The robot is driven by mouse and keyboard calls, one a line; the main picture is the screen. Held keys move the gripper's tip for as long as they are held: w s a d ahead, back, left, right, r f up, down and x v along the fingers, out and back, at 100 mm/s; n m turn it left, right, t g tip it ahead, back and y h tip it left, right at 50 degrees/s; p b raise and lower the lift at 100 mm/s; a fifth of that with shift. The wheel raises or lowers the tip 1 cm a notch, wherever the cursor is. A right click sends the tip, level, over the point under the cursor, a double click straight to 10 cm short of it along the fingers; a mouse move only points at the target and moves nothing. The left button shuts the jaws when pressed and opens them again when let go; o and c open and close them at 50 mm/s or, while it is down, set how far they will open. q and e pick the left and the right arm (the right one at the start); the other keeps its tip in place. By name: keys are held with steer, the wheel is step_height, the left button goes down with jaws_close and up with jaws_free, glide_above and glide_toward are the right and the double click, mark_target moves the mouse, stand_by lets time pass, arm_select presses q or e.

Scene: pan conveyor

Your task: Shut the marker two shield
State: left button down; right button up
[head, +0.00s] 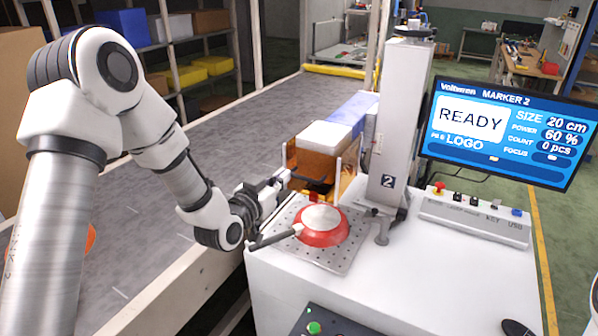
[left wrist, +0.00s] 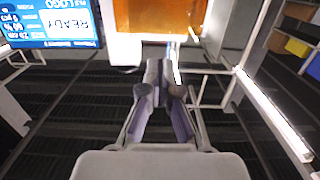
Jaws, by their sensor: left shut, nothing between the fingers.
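The orange see-through shield (head: 347,178) is at marker two, around the underside of the white marking head (head: 322,137). Its panels stand above and behind the red pan (head: 322,232), which shows uncovered on the perforated plate (head: 345,258). The pan has a pale round base upward and a dark handle pointing left. My left gripper (head: 284,180) is shut and empty, close to the shield's front left edge; I cannot tell if it touches. In the left wrist view the orange shield (left wrist: 160,17) lies beyond the fingertips. My right gripper is not in view.
The column (head: 388,150) marked 2 stands right of the shield. A monitor (head: 505,132) reads MARKER 2, READY, 0 pcs. A control box (head: 474,220) sits on the white bench. The grey conveyor (head: 190,160) runs along the left. The bench's front right is mostly clear.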

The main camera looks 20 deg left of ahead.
arm_select(q)
steer(key=w+f+p, duration=0.3)
steer(key=w+f, duration=0.1)
steer(key=w, duration=0.4)
steer(key=shift+w+d+f+p, duration=0.25)
steer(key=shift+d+p, duration=0.05)
step_height(320, 180, down, 14)
steer(key=b, duration=1.1)
steer(key=shift+s, duration=0.15)
steer(key=shift+d, duration=0.1)
